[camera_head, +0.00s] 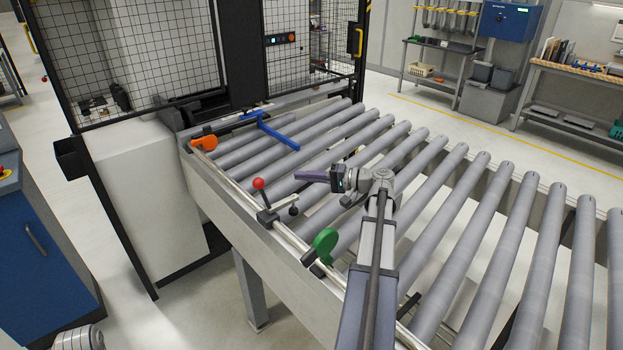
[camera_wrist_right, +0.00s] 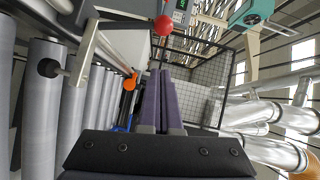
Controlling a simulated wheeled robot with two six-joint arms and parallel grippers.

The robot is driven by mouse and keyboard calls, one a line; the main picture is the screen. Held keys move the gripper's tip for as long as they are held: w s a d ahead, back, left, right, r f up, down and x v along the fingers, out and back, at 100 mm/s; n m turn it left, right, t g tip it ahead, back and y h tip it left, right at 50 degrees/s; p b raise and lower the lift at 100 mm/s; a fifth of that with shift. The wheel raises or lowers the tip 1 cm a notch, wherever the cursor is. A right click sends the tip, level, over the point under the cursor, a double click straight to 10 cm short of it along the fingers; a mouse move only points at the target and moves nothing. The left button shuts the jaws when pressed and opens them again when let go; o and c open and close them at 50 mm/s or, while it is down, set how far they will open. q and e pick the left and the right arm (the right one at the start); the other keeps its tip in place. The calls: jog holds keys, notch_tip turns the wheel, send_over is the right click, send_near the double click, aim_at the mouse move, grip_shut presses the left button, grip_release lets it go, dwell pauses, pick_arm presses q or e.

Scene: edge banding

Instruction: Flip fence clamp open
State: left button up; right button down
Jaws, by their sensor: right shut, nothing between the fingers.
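The clamp (camera_head: 267,214) with a red ball on its lever sits on the side rail of the roller conveyor. Its red ball (camera_head: 259,183) stands above the rail on a short dark lever, and a black knob (camera_head: 293,210) sticks out over the rollers. My right gripper (camera_head: 300,175) is shut and empty, above the rollers, to the right of the red ball and apart from it. In the right wrist view its purple fingers (camera_wrist_right: 160,95) lie together, with the red ball (camera_wrist_right: 163,25) beyond their tips.
An orange part (camera_head: 204,142) and a green round part (camera_head: 324,245) sit on the same rail, either side of the clamp. A blue T-shaped bar (camera_head: 277,135) lies over the far rollers. A mesh guard (camera_head: 160,50) stands behind. The rollers to the right are clear.

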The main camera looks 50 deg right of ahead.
jog(key=w+a+f, duration=0.1)
jog(key=w+a, duration=0.4)
jog(key=a, duration=0.1)
jog(key=shift+w+b, duration=0.25)
jog(key=shift+b, duration=0.2)
jog(key=shift+w, duration=0.1)
